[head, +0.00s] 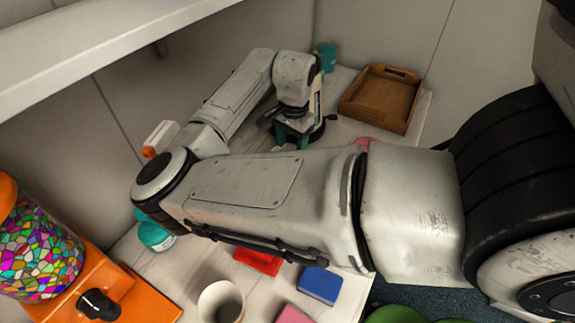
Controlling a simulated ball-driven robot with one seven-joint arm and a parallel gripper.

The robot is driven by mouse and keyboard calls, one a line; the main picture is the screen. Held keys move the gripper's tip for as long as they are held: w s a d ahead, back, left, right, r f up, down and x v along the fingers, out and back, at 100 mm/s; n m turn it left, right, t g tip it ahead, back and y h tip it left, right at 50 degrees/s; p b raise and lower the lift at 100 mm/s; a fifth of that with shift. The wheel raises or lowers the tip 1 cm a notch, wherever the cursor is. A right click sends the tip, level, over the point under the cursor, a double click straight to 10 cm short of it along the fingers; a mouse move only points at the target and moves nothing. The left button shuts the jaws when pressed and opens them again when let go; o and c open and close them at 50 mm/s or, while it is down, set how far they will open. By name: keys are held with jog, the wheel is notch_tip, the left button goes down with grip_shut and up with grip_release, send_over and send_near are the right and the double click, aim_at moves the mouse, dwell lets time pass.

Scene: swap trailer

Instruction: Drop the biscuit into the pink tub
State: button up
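My gripper (292,142) points down at the far part of the white counter, left of the wooden tray. Teal parts show at its fingertips, but they are too small to tell whether it is open or shut. I cannot make out the biscuit; it may be hidden by my arm or gripper. A small pink edge (367,142) shows just above my forearm, in front of the wooden tray. It may be the pink tub, with the rest hidden behind my arm.
A wooden tray (346,107) and a teal cup (327,52) stand at the back. A gumball machine (40,250), teal jar (155,236), white cup (205,296), red block (257,261), blue block (320,285) and pink block (293,315) are nearer. A shelf (90,45) overhangs the upper left.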

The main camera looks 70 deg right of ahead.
jog(key=shift+o, duration=1.4)
notch_tip(320, 180, up, 8)
jog(key=shift+f+b, duration=0.25)
jog(key=shift+b, duration=0.1)
jog(key=shift+s, duration=0.1)
